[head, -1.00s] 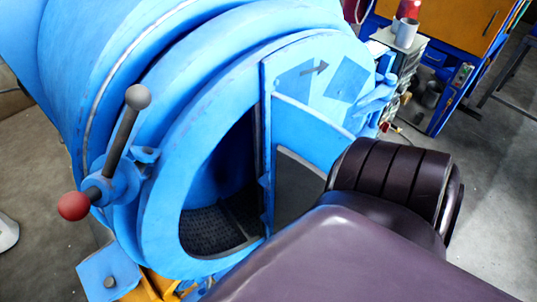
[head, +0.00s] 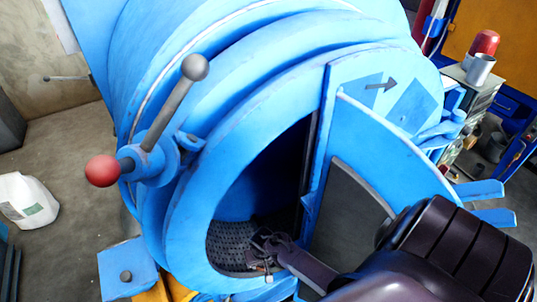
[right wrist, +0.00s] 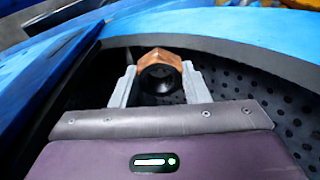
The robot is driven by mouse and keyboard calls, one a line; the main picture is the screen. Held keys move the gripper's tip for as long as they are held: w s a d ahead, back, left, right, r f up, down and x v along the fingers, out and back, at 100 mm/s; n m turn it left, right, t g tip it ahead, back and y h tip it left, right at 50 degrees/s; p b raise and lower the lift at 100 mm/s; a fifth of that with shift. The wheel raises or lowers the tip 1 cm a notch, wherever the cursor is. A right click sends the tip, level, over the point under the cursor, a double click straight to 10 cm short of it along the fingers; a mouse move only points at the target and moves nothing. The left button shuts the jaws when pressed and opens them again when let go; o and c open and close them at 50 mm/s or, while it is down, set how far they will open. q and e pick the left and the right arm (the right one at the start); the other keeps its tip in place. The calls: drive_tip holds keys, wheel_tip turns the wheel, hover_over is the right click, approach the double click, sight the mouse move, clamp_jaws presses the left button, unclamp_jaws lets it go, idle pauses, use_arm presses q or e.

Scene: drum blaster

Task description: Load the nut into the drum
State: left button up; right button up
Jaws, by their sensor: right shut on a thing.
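The blue drum (head: 235,75) fills the middle of the head view, with its front opening uncovered and a dark perforated floor (head: 232,240) inside. The door (head: 385,140) stands swung out to the right. My right gripper (head: 266,262) is at the lower part of the opening, seen small and dark in the head view. In the right wrist view, the gripper's two grey fingers (right wrist: 158,88) are shut on a copper-coloured hex nut (right wrist: 160,62) with a dark hole. The perforated drum surface lies beyond it. I cannot make out the nut in the head view. My left gripper is out of view.
A lever with a grey knob (head: 194,67) and a red knob (head: 102,171) sticks out at the drum's left. The opening's rim (right wrist: 215,48) runs close by the gripper. A white jug (head: 27,200) stands on the floor at far left.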

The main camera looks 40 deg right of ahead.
drive_tip(key=w+d+b, duration=0.3)
drive_tip(key=w+b, duration=0.9)
drive_tip(key=w, duration=0.2)
drive_tip(key=shift+w+d, duration=0.35)
drive_tip(key=o, duration=1.2)
drive_tip(key=shift+c, duration=0.2)
drive_tip(key=shift+o, duration=0.2)
wheel_tip(320, 180, up, 8)
drive_tip(key=p, duration=0.1)
drive_tip(key=shift+s+a, duration=0.25)
drive_tip(key=shift+s, duration=0.2)
drive_tip(key=shift+f, duration=0.1)
